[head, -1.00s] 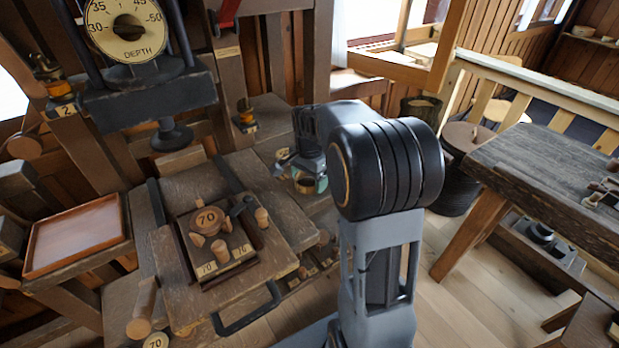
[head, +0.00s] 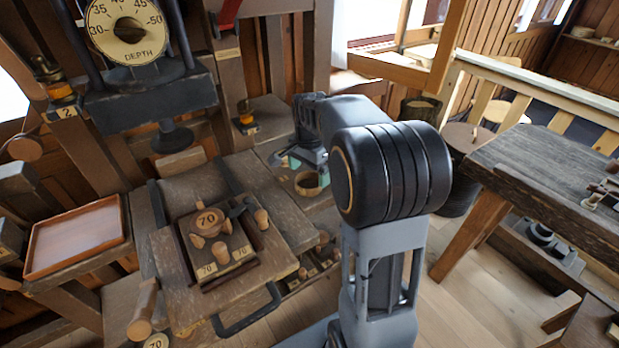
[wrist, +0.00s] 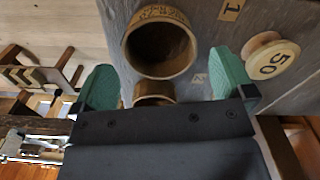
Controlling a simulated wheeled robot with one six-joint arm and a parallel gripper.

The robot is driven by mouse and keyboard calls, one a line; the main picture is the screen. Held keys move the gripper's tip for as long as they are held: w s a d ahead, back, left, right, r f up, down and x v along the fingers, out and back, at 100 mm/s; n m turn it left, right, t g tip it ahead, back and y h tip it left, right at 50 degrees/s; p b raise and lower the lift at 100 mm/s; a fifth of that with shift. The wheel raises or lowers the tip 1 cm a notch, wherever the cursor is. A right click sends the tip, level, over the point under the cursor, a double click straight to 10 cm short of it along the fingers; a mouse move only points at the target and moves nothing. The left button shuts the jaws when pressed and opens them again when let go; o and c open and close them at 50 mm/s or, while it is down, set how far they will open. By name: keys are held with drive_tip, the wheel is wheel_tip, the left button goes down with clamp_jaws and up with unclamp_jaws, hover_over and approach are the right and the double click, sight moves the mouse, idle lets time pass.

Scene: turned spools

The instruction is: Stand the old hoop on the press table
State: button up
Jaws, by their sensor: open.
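A wooden hoop (wrist: 162,46) with blurred markings stands open end up in the wrist view, just beyond my fingertips. A second, smaller wooden ring (wrist: 153,93) shows below it, between my fingers and partly hidden by my gripper's body; I cannot tell which is the old one. My gripper (wrist: 165,78) has green fingers spread wide and holds nothing. In the head view my gripper (head: 304,170) is low over the right-hand bench, beside a wooden ring (head: 307,183). The press table (head: 262,186) lies left of it, under the press and its dial.
A board (head: 229,250) with a 70 disc and several small turned pieces lies on the press table. A spool marked 50 (wrist: 269,60) stands right of the hoop. A shallow tray (head: 77,238) is at left, with a bare inside. A dark workbench (head: 545,165) is at right.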

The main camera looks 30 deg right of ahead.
wheel_tip(320, 180, up, 9)
drive_tip(key=shift+p, duration=0.4)
drive_tip(key=shift+f, duration=0.1)
idle(0.3)
